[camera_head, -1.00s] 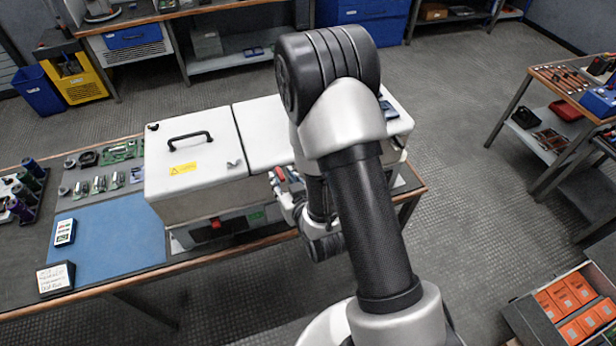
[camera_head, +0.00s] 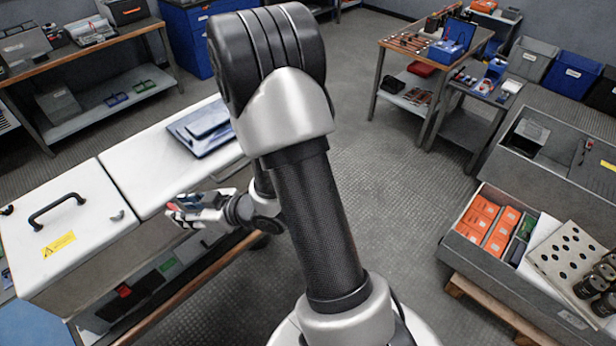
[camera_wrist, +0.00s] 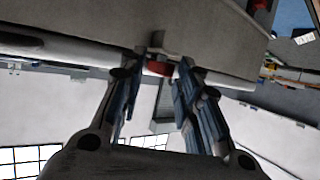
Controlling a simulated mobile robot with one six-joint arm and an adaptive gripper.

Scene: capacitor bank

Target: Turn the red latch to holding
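The red latch (camera_wrist: 158,68) shows as a small red piece below the pale edge of the cabinet, between my fingertips in the wrist view. In the head view a bit of red (camera_head: 172,206) shows at the tip of my gripper, against the front of the white cabinet (camera_head: 62,215). My gripper (camera_wrist: 156,72) is open, with one blue-grey finger on each side of the red piece. It also shows side-on in the head view (camera_head: 182,210). I cannot tell whether the fingers touch the latch, and its setting is not readable.
The cabinet lid has a black handle (camera_head: 57,208) and a yellow label (camera_head: 58,244). A red block (camera_head: 123,290) and a green block (camera_head: 168,265) show below. An orange-box crate (camera_head: 480,248) stands right; floor between is clear.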

